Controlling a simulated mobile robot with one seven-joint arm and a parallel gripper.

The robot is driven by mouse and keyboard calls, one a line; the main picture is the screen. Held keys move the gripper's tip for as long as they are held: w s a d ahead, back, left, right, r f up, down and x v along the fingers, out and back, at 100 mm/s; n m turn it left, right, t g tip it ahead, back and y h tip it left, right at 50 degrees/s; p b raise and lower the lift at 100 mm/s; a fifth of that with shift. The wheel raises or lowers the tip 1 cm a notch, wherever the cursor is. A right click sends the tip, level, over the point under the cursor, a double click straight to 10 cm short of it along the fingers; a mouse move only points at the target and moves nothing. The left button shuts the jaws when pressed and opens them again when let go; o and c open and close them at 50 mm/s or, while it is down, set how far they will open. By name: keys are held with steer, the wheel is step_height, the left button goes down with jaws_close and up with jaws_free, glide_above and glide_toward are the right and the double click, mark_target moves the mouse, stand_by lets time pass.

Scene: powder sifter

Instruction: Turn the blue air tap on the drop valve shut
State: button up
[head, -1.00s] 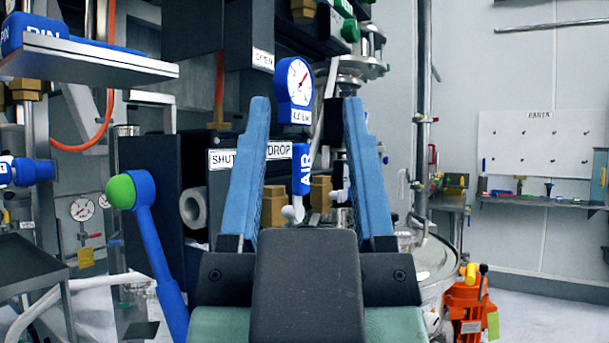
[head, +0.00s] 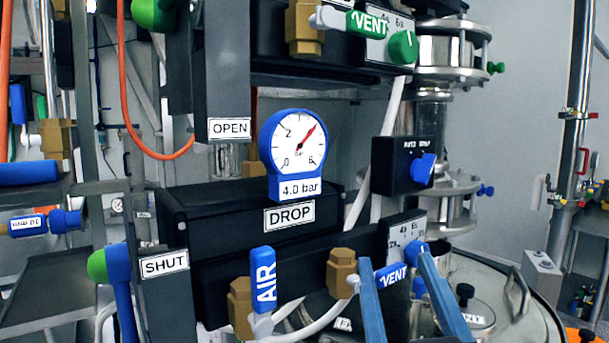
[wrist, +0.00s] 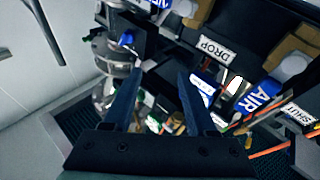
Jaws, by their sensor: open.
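The blue AIR tap (head: 263,279) stands upright on a brass fitting in front of the black DROP valve body (head: 255,230). It also shows in the wrist view (wrist: 257,100), right of the fingers. My palm lies below the head view's edge.
A pressure gauge (head: 296,145) reading 4.0 bar stands above the DROP label. A green-knobbed blue lever (head: 115,265) is by the SHUT sign (head: 164,264). A black box with a blue knob (head: 408,168) is above the fingers. A white hose runs below the AIR tap.

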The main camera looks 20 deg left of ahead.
steer(key=g+y+p, duration=0.1)
steer(key=g+p, duration=0.1)
steer(key=p, duration=0.1)
steer(key=n+g+y+p, duration=0.6)
steer(key=g+y+p, duration=0.2)
steer(key=p, duration=0.9)
glide_toward(266, 257)
steer(key=a, duration=0.1)
steer(key=p+x, duration=0.2)
steer(key=x, duration=0.4)
steer(key=p+x, duration=0.3)
steer(key=x, duration=0.3)
steer(key=shift+w+d, duration=0.25)
steer(key=shift+w+a+f+p, duration=0.2)
steer(key=shift+w+a+p, duration=0.2)
steer(key=shift+a, duration=0.1)
jaws_close()
